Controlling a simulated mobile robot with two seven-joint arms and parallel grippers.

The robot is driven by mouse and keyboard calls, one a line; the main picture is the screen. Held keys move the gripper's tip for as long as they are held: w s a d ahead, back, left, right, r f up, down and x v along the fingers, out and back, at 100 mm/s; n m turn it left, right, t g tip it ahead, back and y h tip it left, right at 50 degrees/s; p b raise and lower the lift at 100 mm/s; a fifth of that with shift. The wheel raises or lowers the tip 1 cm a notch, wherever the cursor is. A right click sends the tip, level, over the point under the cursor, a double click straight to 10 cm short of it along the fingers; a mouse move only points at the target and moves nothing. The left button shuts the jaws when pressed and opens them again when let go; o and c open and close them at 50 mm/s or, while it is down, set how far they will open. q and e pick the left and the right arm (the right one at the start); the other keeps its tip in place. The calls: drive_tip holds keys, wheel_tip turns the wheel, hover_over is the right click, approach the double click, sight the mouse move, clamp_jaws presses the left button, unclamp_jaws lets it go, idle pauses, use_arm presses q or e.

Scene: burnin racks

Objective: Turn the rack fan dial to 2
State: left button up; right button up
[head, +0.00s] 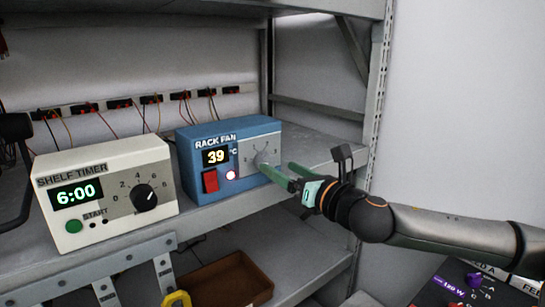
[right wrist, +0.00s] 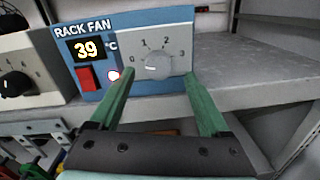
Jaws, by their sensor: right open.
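The rack fan box (head: 205,140) is a blue unit on the shelf with a lit 39 °C display, a red switch and a glowing lamp. Its grey dial (head: 262,160) sits on a pale plate marked 0 to 3. In the right wrist view the dial (right wrist: 157,66) has a white pointer mark turned left, toward 0. My right gripper (head: 277,171) has green fingers and is open in front of the dial. In the right wrist view its fingertips (right wrist: 158,75) stand either side of the dial; contact is not visible. My left gripper is not in view.
A cream shelf timer (head: 105,195) reading 6:00 stands left of the fan box. A shelf post (head: 377,95) rises at the right. The shelf surface (right wrist: 235,68) right of the fan box is clear. A brown tray (head: 232,280) lies below.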

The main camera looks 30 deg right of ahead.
sight(269, 163)
drive_tip(key=shift+w+a+r+p, duration=0.1)
drive_tip(key=shift+w+p, duration=0.1)
drive_tip(key=shift+w, duration=0.2)
drive_tip(key=shift+w+a+r+p, duration=0.1)
drive_tip(key=shift+w+p, duration=0.1)
drive_tip(key=shift+w, duration=0.15)
drive_tip(key=shift+w+f+p, duration=0.25)
drive_tip(key=shift+w+p, duration=0.1)
drive_tip(key=shift+w, duration=0.85)
clamp_jaws()
